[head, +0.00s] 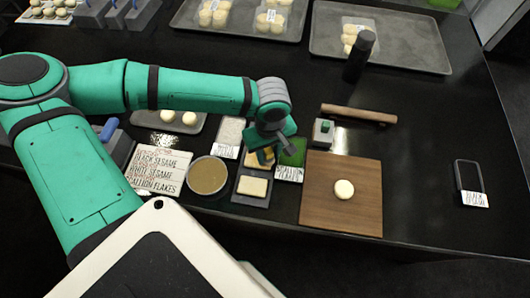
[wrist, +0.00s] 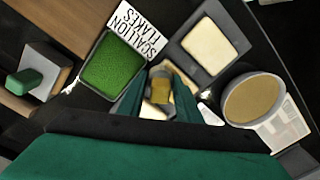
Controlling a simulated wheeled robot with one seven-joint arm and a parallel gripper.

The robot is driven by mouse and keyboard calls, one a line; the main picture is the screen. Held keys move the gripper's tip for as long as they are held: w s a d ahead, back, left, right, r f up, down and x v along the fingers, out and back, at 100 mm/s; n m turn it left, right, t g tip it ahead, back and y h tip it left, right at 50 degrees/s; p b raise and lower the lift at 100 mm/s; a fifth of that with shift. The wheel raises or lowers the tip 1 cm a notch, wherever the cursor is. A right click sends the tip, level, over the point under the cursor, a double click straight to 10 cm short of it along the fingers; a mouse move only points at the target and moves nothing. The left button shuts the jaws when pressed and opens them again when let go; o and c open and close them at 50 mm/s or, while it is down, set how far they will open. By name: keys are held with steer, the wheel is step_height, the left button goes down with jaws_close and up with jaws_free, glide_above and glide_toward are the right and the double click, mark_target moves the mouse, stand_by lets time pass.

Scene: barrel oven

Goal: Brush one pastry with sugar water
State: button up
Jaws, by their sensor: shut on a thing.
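A round pale pastry (head: 344,189) lies on a wooden board (head: 325,217) at the right in the head view. A round bowl of brownish liquid (head: 208,174), seemingly the sugar water, stands left of the board; it also shows at the right in the wrist view (wrist: 252,98). My gripper (head: 265,157) is low over the row of small trays between bowl and board. In the wrist view its fingers (wrist: 160,92) are shut on a small yellow-brown piece (wrist: 161,90), seemingly the brush handle. The rest of that piece is mostly hidden.
A grey tray with a cream block (head: 252,187) sits beside the bowl. The counter right of the board is mostly clear.

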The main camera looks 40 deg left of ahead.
steer(key=shift+d, duration=0.1)
steer(key=shift+r, duration=3)
steer(key=shift+f, duration=2.5)
steer(key=shift+w, duration=0.1)
steer(key=shift+s, duration=0.2)
steer(key=shift+w+f, duration=0.1)
steer(key=shift+f, duration=0.35)
steer(key=shift+a, duration=0.2)
